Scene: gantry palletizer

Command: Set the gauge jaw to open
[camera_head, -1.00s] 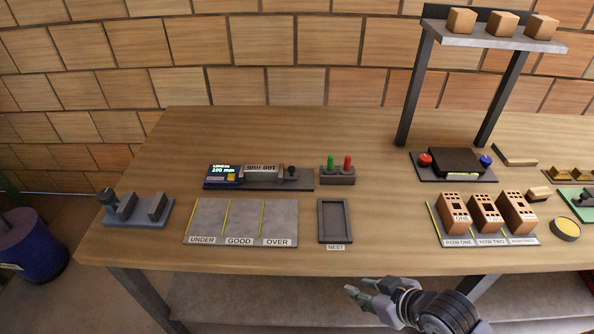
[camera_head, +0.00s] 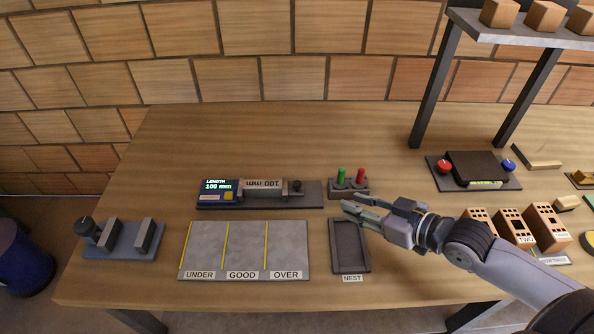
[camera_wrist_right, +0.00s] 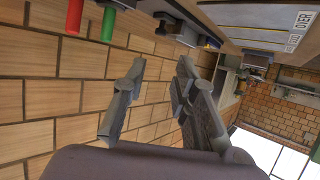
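The length gauge (camera_head: 313,196) lies at the middle back of the bench, with a lit display (camera_head: 217,190) reading "LENGTH 100 mm". A grey block (camera_head: 264,190) marked "100 mm" lies along it, and a small dark knob (camera_head: 295,187) stands at its right end. I cannot tell the jaw's setting. My right gripper (camera_head: 372,208) is above the nest tray, right of and nearer than the gauge, touching nothing visible. Its fingers also show apart and empty in the right wrist view (camera_wrist_right: 155,100). My left gripper is not in view.
A green peg (camera_head: 341,175) and a red peg (camera_head: 360,177) stand right of the gauge. The nest tray (camera_head: 338,265) and the UNDER/GOOD/OVER plate (camera_head: 203,245) lie in front. A clamp-like fixture (camera_head: 120,252) sits at left. Bricks (camera_head: 545,225) and a shelf stand are at right.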

